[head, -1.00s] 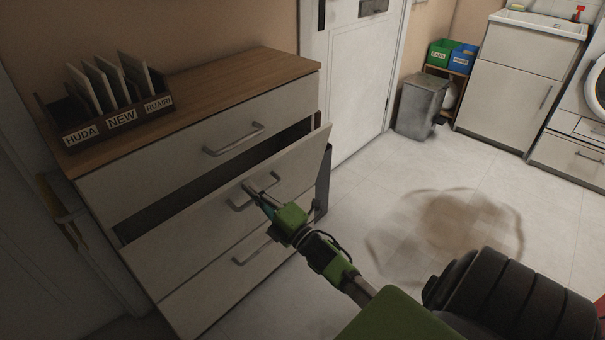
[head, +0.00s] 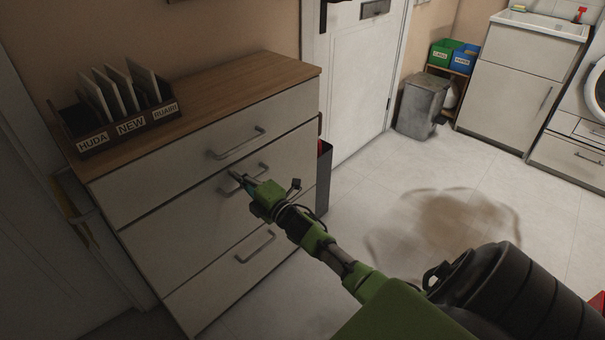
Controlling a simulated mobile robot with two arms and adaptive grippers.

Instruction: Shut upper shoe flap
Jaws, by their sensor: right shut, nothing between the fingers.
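The white cabinet has a wooden top (head: 215,97) and several fronts with bar handles. The upper shoe flap (head: 180,235), the second front from the top, stands upright and looks flush with the fronts around it. My right gripper (head: 237,179) is shut and empty, with its fingertips at the flap's face by its handle (head: 262,169). I cannot tell whether the tips still touch it. The gripper hides a part of the flap and of the handle. My left gripper is not in view.
A dark letter rack (head: 128,126) with labels HUDA, NEW and RUAIRI stands on the cabinet top. A dark narrow bin (head: 324,180) stands at the cabinet's right side. A white door (head: 355,85) is behind. The floor on the right is open, with a brown stain (head: 445,225).

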